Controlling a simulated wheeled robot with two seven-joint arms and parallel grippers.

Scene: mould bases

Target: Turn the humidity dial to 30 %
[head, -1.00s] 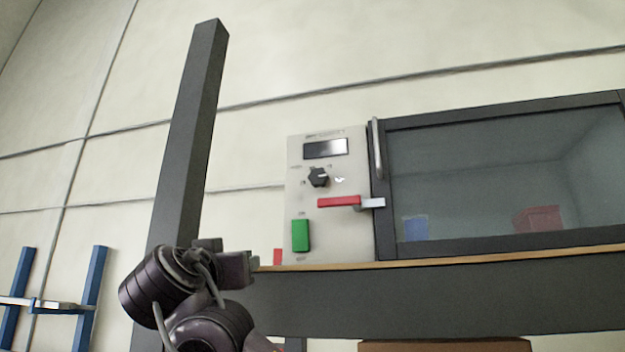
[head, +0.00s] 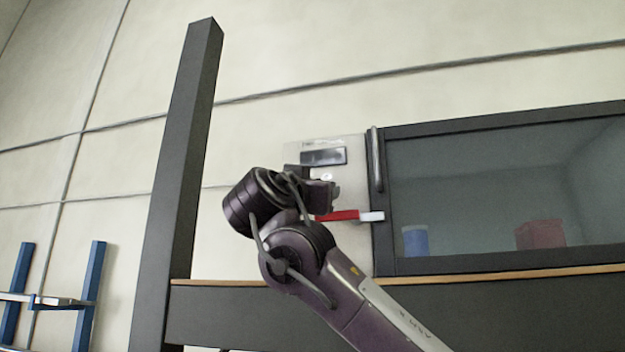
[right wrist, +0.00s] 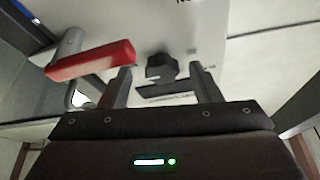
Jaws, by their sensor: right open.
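The humidity dial (right wrist: 160,67) is a dark knob on the pale control panel (head: 352,240). In the right wrist view it shows between the two open fingertips of my right gripper (right wrist: 161,72), with space on both sides. I cannot tell whether the fingertips reach around it or stop just short. In the head view my right gripper (head: 318,190) covers the dial, and the setting cannot be read. The dark display (head: 323,157) is above the gripper, with no readable figure. My left gripper is not in view.
A red lever (head: 338,215) sits close beside the gripper; it also shows in the right wrist view (right wrist: 90,62). The glass-fronted cabinet (head: 382,240) with its upright handle (head: 376,160) is to the right. A dark post (head: 180,150) stands left.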

